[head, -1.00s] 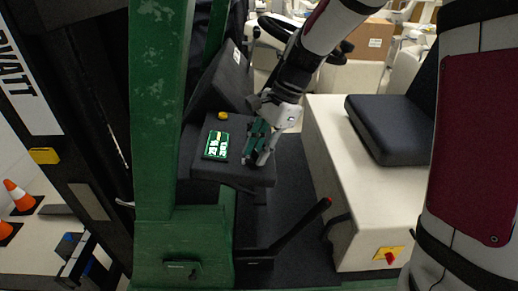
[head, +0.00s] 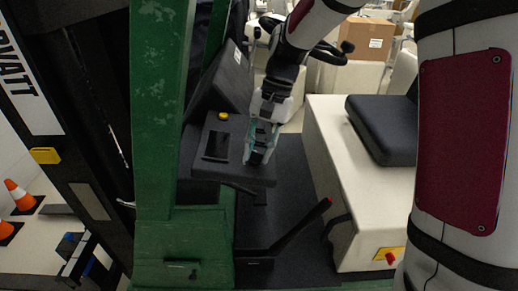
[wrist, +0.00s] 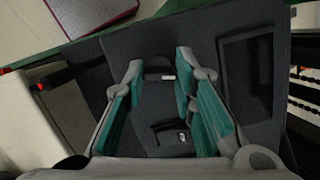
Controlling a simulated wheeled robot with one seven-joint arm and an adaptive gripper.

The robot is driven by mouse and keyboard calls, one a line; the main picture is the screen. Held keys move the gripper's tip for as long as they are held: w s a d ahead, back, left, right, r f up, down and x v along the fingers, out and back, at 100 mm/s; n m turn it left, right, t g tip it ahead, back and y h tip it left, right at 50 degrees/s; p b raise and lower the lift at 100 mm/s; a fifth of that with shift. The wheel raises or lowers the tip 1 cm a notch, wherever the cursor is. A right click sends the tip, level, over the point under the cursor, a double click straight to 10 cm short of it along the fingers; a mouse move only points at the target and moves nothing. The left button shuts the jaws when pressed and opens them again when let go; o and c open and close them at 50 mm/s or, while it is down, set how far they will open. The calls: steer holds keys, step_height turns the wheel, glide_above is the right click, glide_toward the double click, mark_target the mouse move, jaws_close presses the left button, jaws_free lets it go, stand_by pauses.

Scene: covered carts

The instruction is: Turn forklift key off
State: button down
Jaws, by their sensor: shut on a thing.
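The forklift's dark dashboard panel (head: 190,166) sits behind the green mast post. My gripper (head: 258,160) points down at the panel's right part. In the wrist view its teal-padded fingers (wrist: 160,66) stand on either side of a small dark piece with a white mark (wrist: 160,74), which I take for the key. The fingers hide much of it, and its turn angle is hard to read. A second dark block with a white label (wrist: 172,136) lies lower between the fingers.
A yellow button (head: 223,115) sits on the panel above the screen. A red-tipped lever (head: 300,225) rises below right. A pale body with a black seat (head: 388,130) is on the right, and the green post (head: 160,120) is on the left.

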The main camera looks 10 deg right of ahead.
steer(key=shift+n+h, duration=0.3)
steer(key=shift+n, duration=1.2)
steer(key=c, duration=1.3)
jaws_free()
steer(key=shift+r, duration=0.1)
steer(key=v, duration=1.2)
steer(key=shift+w, duration=0.1)
